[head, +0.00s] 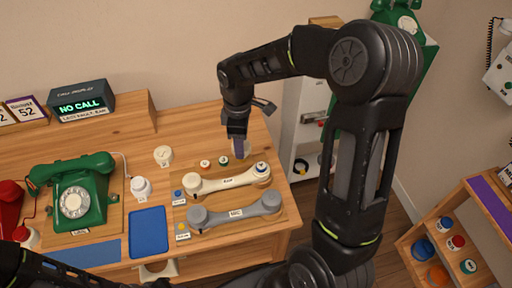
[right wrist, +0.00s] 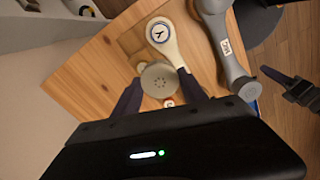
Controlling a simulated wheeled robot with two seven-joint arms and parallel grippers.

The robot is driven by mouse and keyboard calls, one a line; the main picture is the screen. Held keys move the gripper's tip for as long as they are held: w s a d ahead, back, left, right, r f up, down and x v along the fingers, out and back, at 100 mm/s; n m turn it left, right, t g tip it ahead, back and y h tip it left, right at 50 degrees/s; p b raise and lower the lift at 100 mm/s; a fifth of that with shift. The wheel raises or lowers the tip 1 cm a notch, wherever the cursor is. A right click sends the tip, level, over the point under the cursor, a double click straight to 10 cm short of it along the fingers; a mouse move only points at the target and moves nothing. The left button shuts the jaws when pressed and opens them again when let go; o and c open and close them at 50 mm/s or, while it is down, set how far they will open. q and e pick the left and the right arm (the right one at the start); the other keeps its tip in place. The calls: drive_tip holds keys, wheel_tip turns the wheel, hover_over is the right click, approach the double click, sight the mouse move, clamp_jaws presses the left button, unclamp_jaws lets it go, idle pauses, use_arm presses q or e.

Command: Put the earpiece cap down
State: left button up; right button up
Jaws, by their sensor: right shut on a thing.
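In the head view my right gripper (head: 238,150) points down at the back right of the table, just behind the cream handset (head: 226,182). It is shut on the cap, which is mostly hidden there. Whether the cap touches the wood is unclear. My left gripper (right wrist: 298,90) shows dark at the right edge of the right wrist view; its jaws are unclear.
A grey handset (head: 236,210) lies in front of the cream one on a wooden board. Small round parts (head: 205,163) sit left of the gripper. A blue mat (head: 148,232) and green phone (head: 75,195) are farther left. The table's right edge is close.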

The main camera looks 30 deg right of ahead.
drive_tip(key=w+a+r+m+b, duration=0.1)
drive_tip(key=w+a+m+b, duration=0.1)
drive_tip(key=w+a+m, duration=0.3)
drive_tip(key=a+m, duration=0.3)
drive_tip(key=m, duration=0.2)
drive_tip(key=shift+w+a, duration=0.25)
drive_tip(key=shift+w, duration=0.1)
